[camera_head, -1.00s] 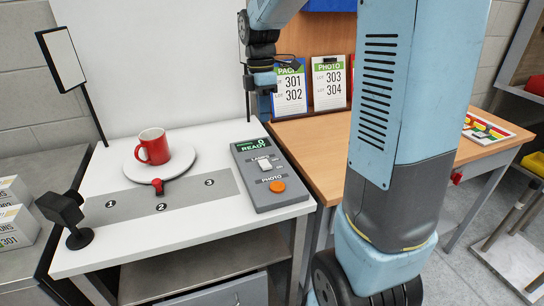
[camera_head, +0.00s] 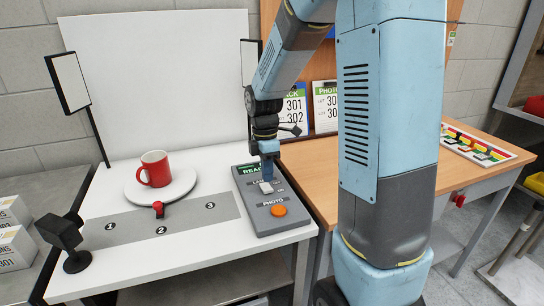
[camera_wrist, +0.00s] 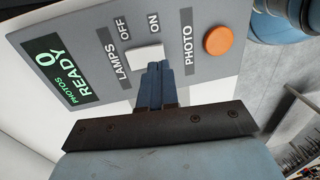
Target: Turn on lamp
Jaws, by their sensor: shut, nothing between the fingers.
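The grey control box (camera_head: 253,212) stands at the right of the white table. Its white lamps switch (camera_head: 266,187) is by the OFF and ON labels; it also shows in the wrist view (camera_wrist: 145,56). My gripper (camera_head: 267,178) points down at the switch with its blue fingers together and empty; in the wrist view the fingertips (camera_wrist: 157,68) are at the switch's edge. I cannot tell whether they touch it. Two white lamp panels, left (camera_head: 68,81) and right (camera_head: 249,62), stand at the back; the right one is partly hidden by my arm.
An orange photo button (camera_head: 278,210) is on the box near the switch, and a green READY display (camera_wrist: 62,69) is beyond it. A red mug (camera_head: 155,169) stands on a white turntable (camera_head: 183,187). A black stand (camera_head: 70,240) is at front left. A wooden desk (camera_head: 320,178) adjoins the right.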

